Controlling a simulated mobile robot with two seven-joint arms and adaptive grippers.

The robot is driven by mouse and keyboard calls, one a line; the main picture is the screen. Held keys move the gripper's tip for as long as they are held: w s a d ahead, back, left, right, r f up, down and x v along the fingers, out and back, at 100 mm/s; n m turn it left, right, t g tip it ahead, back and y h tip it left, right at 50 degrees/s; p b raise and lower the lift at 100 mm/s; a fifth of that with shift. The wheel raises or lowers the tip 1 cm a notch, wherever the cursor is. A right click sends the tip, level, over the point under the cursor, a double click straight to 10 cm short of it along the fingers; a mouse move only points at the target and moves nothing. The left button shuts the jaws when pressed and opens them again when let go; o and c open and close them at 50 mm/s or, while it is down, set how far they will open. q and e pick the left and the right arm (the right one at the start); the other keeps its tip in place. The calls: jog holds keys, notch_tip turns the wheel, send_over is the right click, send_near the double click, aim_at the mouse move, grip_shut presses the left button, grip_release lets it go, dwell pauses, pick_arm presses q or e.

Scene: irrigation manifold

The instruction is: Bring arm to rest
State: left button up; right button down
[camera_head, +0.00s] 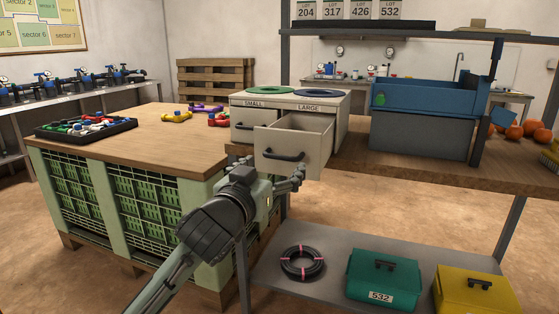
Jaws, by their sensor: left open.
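My left gripper (297,179) is at the end of my left arm, which comes in from the lower left. The drawer under the label SMALL (243,130) looks shut. My right gripper does not show.
A wooden-topped crate table (130,150) stands at the left with a black tray of parts (86,127). A blue-and-grey bin (421,120) stands right of the drawers. The lower shelf (330,288) holds a black hose coil (302,263), a green box (383,280) and a yellow box (474,291).

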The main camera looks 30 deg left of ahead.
pick_arm(q)
jog(key=shift+v, duration=1.15)
jog(key=s+f+m+g+h, duration=0.15)
jog(key=f+g, duration=0.25)
jog(key=f, duration=1)
jog(key=s+f+g+y, duration=0.1)
jog(key=s+f+g, duration=0.15)
jog(key=f, duration=1.15)
jog(key=s+d+f+m+g+h, duration=0.1)
jog(key=s+d+f+g, duration=0.2)
jog(key=s+f, duration=0.5)
jog(key=s+d+f+m+g+h, duration=0.1)
jog(key=s+d+f+g, duration=0.3)
jog(key=s+f, duration=0.4)
notch_tip(320, 180, down, 5)
jog(key=shift+s+r+m+g, duration=0.1)
jog(key=shift+s+m+g, duration=0.25)
jog(key=shift+g, duration=0.2)
jog(key=shift+w, duration=0.1)
